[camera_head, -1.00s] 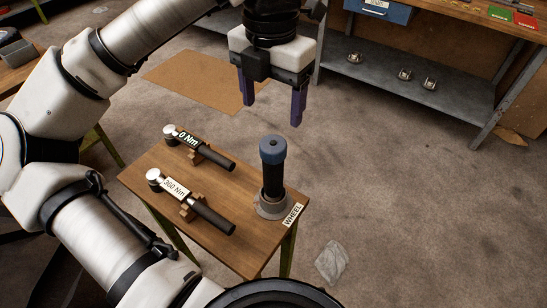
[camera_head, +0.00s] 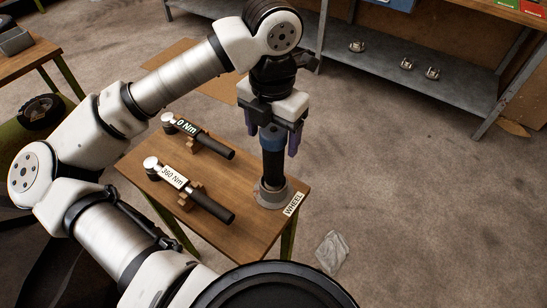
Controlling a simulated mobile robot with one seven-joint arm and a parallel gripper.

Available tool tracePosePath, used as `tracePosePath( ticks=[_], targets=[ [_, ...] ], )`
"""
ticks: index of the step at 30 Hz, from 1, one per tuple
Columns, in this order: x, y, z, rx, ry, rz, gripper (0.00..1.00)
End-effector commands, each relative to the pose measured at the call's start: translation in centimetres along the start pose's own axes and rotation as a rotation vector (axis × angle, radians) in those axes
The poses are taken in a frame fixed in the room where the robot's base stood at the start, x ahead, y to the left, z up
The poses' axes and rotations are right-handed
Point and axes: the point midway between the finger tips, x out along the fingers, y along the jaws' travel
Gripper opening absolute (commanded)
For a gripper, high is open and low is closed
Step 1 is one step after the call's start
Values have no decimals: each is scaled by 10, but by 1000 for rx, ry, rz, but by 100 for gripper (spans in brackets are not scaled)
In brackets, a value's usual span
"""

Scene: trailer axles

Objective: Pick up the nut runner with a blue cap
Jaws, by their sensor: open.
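The nut runner (camera_head: 273,168) stands upright on a small wooden table, a black cylinder in a grey round base (camera_head: 271,196) at the table's right corner. Its blue cap (camera_head: 272,136) shows between the fingers of my gripper (camera_head: 272,144). My gripper points down over the nut runner with its purple fingers apart, one on each side of the cap. It is open. I cannot tell whether either finger touches the cap. The top of the cap is hidden by the gripper body.
Two torque wrenches lie on the table (camera_head: 245,232) to the left, one marked 0 Nm (camera_head: 198,136) and one marked 360 Nm (camera_head: 189,187). A WHEEL label (camera_head: 294,203) is at the table edge. A grey shelf (camera_head: 390,75) stands behind; the floor at right is mostly clear.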

Motion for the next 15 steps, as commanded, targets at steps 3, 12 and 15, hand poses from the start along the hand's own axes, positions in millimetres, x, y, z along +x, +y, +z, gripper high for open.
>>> tracePosePath(
  ticks=[3, 12, 15],
  targets=[
    [14, -1, 3, 1, 1, -6, 72],
    [41, -1, 3, 1, 0, -1, 72],
    [41, -1, 3, 1, 0, -1, 72]
  ],
)
